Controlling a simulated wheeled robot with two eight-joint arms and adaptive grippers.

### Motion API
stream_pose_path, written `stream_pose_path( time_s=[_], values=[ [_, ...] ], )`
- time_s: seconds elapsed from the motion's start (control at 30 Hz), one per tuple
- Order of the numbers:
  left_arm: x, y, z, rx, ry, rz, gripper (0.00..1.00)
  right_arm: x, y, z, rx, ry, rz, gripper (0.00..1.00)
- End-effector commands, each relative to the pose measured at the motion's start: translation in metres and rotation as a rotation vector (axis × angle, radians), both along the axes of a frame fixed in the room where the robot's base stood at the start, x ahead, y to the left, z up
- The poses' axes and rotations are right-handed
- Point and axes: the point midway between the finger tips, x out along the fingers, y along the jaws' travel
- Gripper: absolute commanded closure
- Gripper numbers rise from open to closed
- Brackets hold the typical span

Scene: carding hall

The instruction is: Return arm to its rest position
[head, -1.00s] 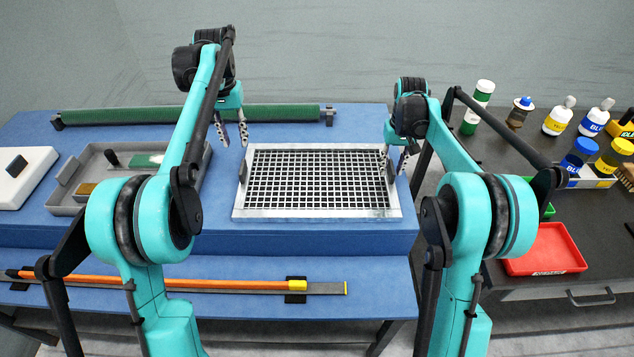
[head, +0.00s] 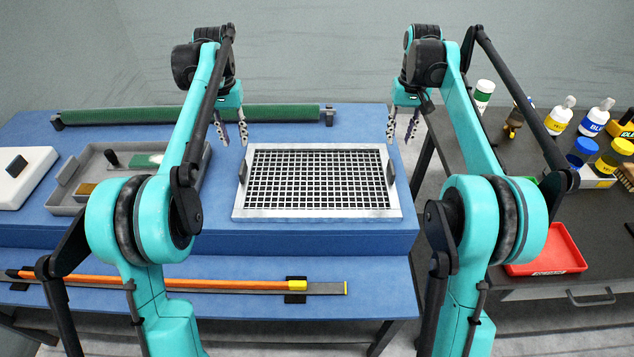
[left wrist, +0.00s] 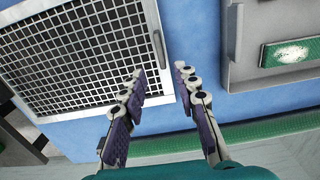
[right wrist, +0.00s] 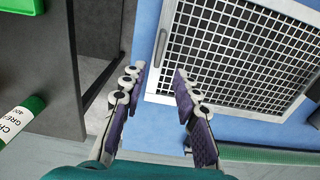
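My left gripper (head: 231,131) hangs above the blue table, just left of the grid tray's back left corner. It is open and empty, and its spread fingers (left wrist: 165,88) show in the left wrist view. My right gripper (head: 402,128) hangs off the back right corner of the tray, near the table's right edge. It is open and empty, with its fingers (right wrist: 158,78) apart in the right wrist view. The metal grid tray (head: 318,214) lies flat on the table with a dark handle on each side. Neither gripper touches it.
A grey tray (head: 70,209) with a green-and-white pad stands on the left. A green roller (head: 190,115) lies along the back. An orange-handled tool (head: 180,283) lies on the front ledge. The dark bench (head: 510,190) on the right holds bottles and a red tray (head: 545,252).

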Motion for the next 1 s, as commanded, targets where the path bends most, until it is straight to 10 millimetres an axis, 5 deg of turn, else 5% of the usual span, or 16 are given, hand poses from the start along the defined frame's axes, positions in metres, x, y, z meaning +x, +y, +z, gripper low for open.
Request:
stream_pose_path(
  time_s=[0.47,0.73,1.0],
  values=[
    [-0.013,-0.003,0.009,0.002,-0.028,0.0,0.7,-0.013,0.003,0.008,-0.002,-0.028,0.0,0.7],
    [-0.09,-0.016,0.03,0.009,-0.189,0.0,0.7,-0.09,0.017,0.028,-0.008,-0.189,0.002,0.7],
    [-0.186,-0.029,0.012,0.01,-0.37,0.0,0.7,-0.186,0.029,0.008,-0.008,-0.37,0.001,0.7]
  ],
)
